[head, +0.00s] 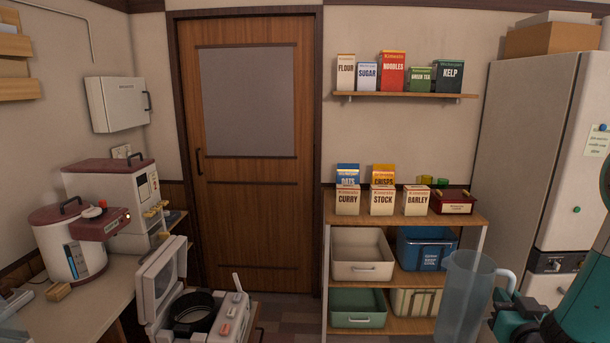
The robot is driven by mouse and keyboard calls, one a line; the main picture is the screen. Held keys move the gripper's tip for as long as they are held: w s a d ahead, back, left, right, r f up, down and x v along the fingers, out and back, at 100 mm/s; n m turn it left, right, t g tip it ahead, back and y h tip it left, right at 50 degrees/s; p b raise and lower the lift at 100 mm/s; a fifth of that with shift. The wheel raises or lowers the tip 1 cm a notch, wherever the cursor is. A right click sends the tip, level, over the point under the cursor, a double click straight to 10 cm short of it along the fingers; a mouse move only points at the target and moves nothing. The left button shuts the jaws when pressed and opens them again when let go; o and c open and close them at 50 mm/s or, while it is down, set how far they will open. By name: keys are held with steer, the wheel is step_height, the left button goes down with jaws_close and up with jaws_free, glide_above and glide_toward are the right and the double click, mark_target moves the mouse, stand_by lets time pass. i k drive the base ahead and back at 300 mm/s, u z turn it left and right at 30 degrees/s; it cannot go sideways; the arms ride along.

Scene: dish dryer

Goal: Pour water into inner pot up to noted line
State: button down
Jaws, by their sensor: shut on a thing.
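A clear blue-grey pitcher (463,297) stands upright in the lower right of the head view. My gripper (507,302) is shut on its handle, at the pitcher's right side. I cannot make out a water level in the pitcher. A white cooker (237,319) with its lid raised stands at the lower left of centre. The dark inner pot (195,312) sits in it, open at the top. The noted line is not visible, and the pot's bottom is hidden. The pitcher is well to the right of the pot, apart from it.
A wooden shelf unit (400,218) with boxes and bins stands behind the pitcher. A tall fridge (530,150) is at the right. A counter (95,290) with a red-lidded appliance (70,245) is at the left. The space between cooker and pitcher looks clear.

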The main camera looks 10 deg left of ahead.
mark_target(193, 311)
steer(key=u, duration=0.05)
steer(key=i, duration=1.4)
steer(key=u, duration=1.75)
